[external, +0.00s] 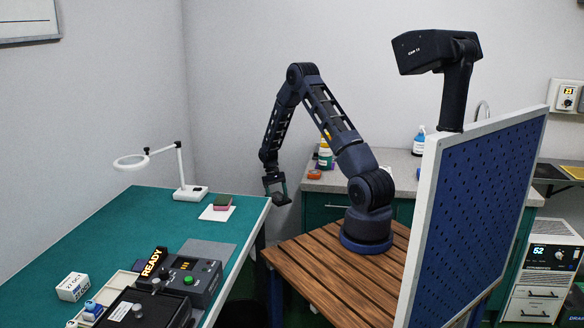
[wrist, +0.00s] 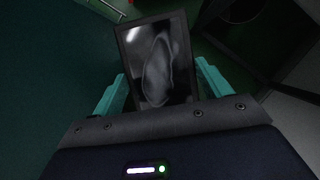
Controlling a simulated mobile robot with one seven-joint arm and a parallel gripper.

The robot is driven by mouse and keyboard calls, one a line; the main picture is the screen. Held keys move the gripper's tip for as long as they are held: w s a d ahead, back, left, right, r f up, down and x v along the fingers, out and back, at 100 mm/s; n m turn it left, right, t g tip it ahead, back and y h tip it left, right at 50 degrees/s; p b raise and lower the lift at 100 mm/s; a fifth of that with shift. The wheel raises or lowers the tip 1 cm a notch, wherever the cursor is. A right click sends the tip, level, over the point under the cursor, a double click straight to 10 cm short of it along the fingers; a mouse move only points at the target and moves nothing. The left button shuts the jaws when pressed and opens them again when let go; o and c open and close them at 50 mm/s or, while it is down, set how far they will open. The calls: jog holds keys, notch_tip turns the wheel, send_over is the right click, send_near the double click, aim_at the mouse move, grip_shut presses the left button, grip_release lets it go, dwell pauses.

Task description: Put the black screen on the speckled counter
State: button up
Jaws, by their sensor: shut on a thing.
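The black screen (wrist: 157,62) is a dark, flat rectangle with a thin frame and a glossy, smudged reflection. In the wrist view it sits between the teal fingers of my gripper (wrist: 160,85), which is shut on it. In the external view my gripper (external: 275,190) hangs in the air between the green-topped bench and the counter; the screen is small and dark there and hard to make out. The speckled counter (external: 402,160) is the pale grey top on green cabinets at the back, to the right of my gripper and partly hidden behind my arm.
On the counter stand a blue-capped bottle (external: 419,141), a green-labelled bottle (external: 325,157) and an orange ring (external: 314,174). The blue pegboard panel (external: 475,205) blocks the right side. The green-topped bench (external: 130,220) holds a magnifier lamp (external: 188,190) and a control box (external: 188,277).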

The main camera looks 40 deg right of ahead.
notch_tip(320, 180, up, 40)
jog(key=f, duration=0.1)
jog(key=s+d+m+t+y, duration=0.1)
jog(key=d+m, duration=0.3)
jog(key=d, duration=0.5)
jog(key=s+d+m+t+y, duration=0.1)
jog(key=s+d+m, duration=0.3)
jog(key=d, duration=0.5)
jog(key=s+d+m+t+y, duration=0.1)
jog(key=s+d+m+y, duration=0.1)
jog(key=d+m, duration=0.4)
jog(key=shift+s+d, duration=0.3)
jog(key=shift+d, duration=0.5)
jog(key=shift+s+d, duration=0.3)
jog(key=shift+d, duration=0.45)
jog(key=s+d+m+t+h, duration=0.1)
jog(key=s+d+m+t, duration=0.4)
jog(key=s+d+m, duration=1.05)
jog(key=shift+s+d+f+n, duration=0.1)
jog(key=shift+d+f+n, duration=0.4)
jog(key=shift+f, duration=3.6)
jog(key=shift+s+d+f+n, duration=0.15)
jog(key=shift+d+f+n, duration=0.35)
jog(key=shift+f, duration=3.55)
jog(key=shift+s+d+f+n, duration=0.2)
jog(key=shift+d+f, duration=0.5)
jog(key=shift+f, duration=3.4)
jog(key=shift+w+f, duration=0.1)
jog(key=shift+f, duration=0.3)
